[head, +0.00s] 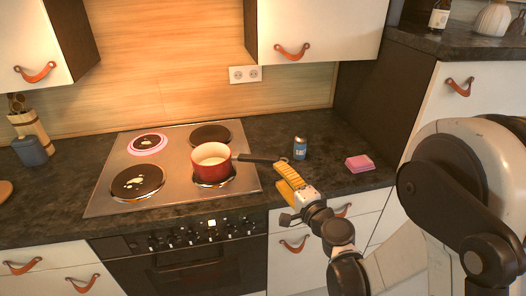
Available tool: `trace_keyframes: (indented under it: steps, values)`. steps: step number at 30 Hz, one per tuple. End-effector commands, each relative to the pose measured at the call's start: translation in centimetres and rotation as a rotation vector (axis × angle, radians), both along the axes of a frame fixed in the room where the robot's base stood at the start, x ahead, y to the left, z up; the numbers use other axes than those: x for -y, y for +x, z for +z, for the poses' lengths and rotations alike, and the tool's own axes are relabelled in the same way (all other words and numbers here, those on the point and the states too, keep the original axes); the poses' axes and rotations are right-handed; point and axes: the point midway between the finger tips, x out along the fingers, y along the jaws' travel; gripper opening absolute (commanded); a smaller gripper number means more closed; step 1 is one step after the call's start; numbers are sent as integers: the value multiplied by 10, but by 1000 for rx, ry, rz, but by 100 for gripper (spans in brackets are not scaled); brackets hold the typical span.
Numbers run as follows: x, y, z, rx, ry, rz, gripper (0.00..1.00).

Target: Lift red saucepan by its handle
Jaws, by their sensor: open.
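The red saucepan (207,169) stands upright on the front right burner of the stove, with a pale inside. Its dark handle (257,158) points right, over the counter. My gripper (283,173) is at the right end of the handle, with its yellow fingers open and pointing up and to the left. The handle's tip shows close to the upper finger. I cannot tell whether the handle lies between the fingers or whether they touch it.
A small blue can (299,148) stands just right of the handle's end. Pink sponges (359,163) lie farther right. The counter's front edge runs below my gripper.

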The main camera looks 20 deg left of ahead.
Motion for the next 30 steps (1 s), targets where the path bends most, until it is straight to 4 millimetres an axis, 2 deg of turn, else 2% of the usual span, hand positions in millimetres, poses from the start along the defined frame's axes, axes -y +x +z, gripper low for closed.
trace_keyframes:
  steps: [5, 24, 30]
  values:
    - [-12, 8, -2, -6, 18, 0, 43]
    - [-74, 74, -18, -6, 14, -1, 43]
    - [-77, 77, -16, -6, 14, -1, 43]
